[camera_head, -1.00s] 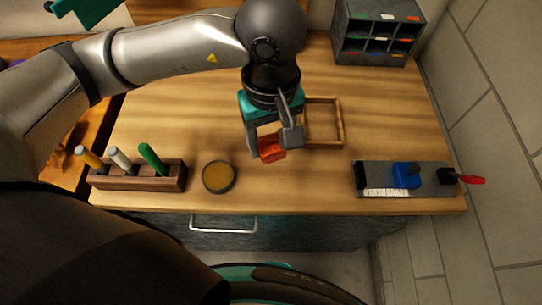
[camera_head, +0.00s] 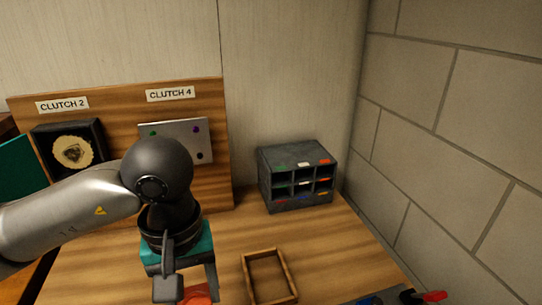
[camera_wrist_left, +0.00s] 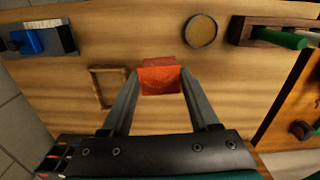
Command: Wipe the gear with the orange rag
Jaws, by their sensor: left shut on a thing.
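My left gripper (camera_head: 192,290) is shut on the orange rag (camera_head: 201,294), low in the head view and left of the small wooden frame. In the left wrist view the folded rag (camera_wrist_left: 159,80) sits between the two fingertips, above the wooden table. A pale round toothed part (camera_head: 73,151), which looks like the gear, sits in a black box on the back panel under the CLUTCH 2 label. The rag is well apart from it. My right gripper is not in view.
A wooden frame (camera_head: 246,272) lies on the table (camera_head: 330,245). A dark compartment organizer (camera_head: 268,190) stands behind it, near the wall. The wooden back panel (camera_head: 120,108) carries a grey plate (camera_head: 187,130) under CLUTCH 4. A round tin (camera_wrist_left: 201,30) shows in the wrist view.

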